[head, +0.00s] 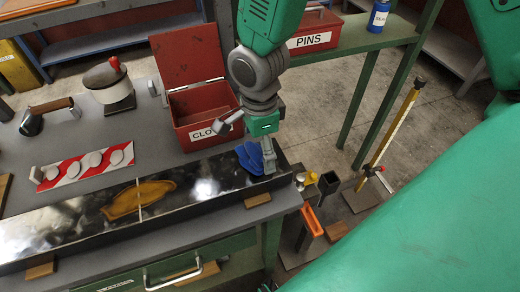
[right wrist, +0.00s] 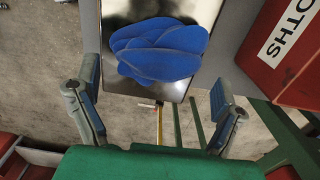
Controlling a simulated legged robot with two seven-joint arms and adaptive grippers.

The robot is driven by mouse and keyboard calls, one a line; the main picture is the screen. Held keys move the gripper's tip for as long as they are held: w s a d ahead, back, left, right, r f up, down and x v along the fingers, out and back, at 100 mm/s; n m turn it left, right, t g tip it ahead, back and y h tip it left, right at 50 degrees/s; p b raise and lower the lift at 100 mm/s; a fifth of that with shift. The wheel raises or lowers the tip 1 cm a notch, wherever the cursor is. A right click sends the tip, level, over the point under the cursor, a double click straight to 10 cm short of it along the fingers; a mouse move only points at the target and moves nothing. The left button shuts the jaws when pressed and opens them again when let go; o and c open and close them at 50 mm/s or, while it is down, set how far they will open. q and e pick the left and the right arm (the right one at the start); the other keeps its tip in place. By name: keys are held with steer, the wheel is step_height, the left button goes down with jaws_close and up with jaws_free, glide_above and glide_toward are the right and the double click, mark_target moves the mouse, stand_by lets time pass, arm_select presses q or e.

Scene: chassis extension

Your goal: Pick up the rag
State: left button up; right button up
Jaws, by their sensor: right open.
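The blue rag (head: 250,158) lies crumpled on the right end of a long dark shiny metal piece (head: 90,222) on the workbench. My right gripper (head: 248,142) is open just above the rag in the head view, one finger on each side, and partly covers it. In the right wrist view the whole rag (right wrist: 160,48) shows ahead of the open fingers (right wrist: 155,95), with nothing between them. I cannot tell whether a finger touches the rag. My left gripper is not in view.
A red lidded box (head: 190,105) stands close behind my right gripper. A yellow-brown patch (head: 140,199) lies on the metal piece. A red-and-white striped strip (head: 75,168) with pale discs lies left. A brush (head: 45,112) lies behind. Bins (head: 311,222) stand off the right end.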

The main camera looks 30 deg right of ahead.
mark_target(248, 159)
steer(key=a, duration=0.2)
steer(key=shift+a, duration=0.4)
steer(key=shift+a+r, duration=0.15)
steer(key=c, duration=1.2)
steer(key=shift+o, duration=0.2)
steer(key=shift+d, duration=0.7)
steer(key=shift+s+d, duration=0.15)
steer(key=shift+d, duration=0.3)
steer(key=shift+c, duration=1)
steer(key=shift+r, duration=0.15)
steer(key=r, duration=0.3)
steer(key=a+r, duration=0.1)
steer(key=r, duration=0.5)
steer(key=shift+a+p, duration=0.15)
steer(key=shift+p, duration=0.25)
steer(key=shift+r, duration=0.15)
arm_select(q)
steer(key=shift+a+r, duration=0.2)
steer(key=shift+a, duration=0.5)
arm_select(e)
steer(key=shift+w+d, duration=0.2)
steer(key=shift+d, duration=0.2)
